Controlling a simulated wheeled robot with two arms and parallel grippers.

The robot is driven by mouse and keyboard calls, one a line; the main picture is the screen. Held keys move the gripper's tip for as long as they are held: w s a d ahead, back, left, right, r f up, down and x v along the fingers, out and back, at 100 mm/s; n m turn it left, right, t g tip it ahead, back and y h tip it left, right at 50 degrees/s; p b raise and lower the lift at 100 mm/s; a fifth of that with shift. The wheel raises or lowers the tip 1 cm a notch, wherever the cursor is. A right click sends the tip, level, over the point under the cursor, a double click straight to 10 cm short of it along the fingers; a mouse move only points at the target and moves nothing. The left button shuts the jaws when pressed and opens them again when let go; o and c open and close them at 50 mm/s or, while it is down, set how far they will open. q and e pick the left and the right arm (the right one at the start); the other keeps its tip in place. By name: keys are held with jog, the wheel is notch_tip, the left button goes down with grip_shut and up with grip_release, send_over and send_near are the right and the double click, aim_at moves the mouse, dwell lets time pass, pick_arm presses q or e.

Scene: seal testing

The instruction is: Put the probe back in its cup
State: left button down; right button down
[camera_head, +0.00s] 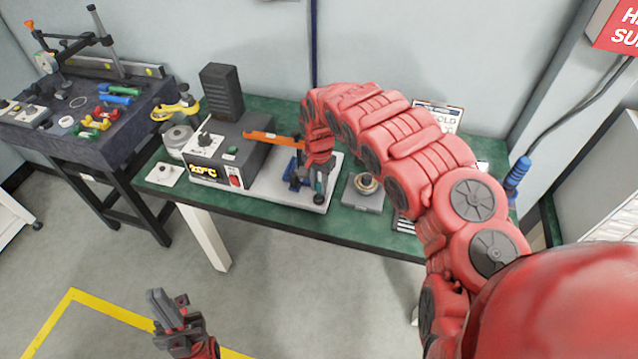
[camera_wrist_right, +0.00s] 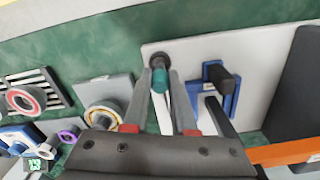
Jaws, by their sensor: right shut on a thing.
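My right gripper (camera_head: 319,172) is over the front right corner of the white board on the green bench. It is shut on the teal-handled probe (camera_wrist_right: 160,82), held between its fingertips in the right wrist view. A small black round piece, which looks like the cup (camera_wrist_right: 158,60), is at the far end of the teal part, on the board corner. I cannot tell whether the probe is inside it or just above it. My left gripper (camera_head: 169,312) is open and empty, low over the floor, away from the bench.
A blue clamp with a black knob (camera_wrist_right: 219,85) stands close beside the right gripper. An orange bar (camera_head: 275,138) reaches from the control box (camera_head: 213,165) towards it. A grey block with a brass ring (camera_head: 366,184) is to the right. The board's front strip is clear.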

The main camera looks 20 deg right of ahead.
jog(key=shift+f, duration=0.25)
jog(key=shift+f+b, duration=0.55)
jog(key=shift+f, duration=0.05)
dwell(0.4)
jog(key=c, duration=0.6)
grip_release()
jog(key=shift+c, duration=0.2)
jog(key=shift+r+p, duration=1.6)
jog(key=shift+r, duration=1.3)
notch_tip(320, 180, up, 2)
jog(key=shift+r+p, duration=0.25)
jog(key=shift+p, duration=0.8)
jog(key=shift+f, duration=0.1)
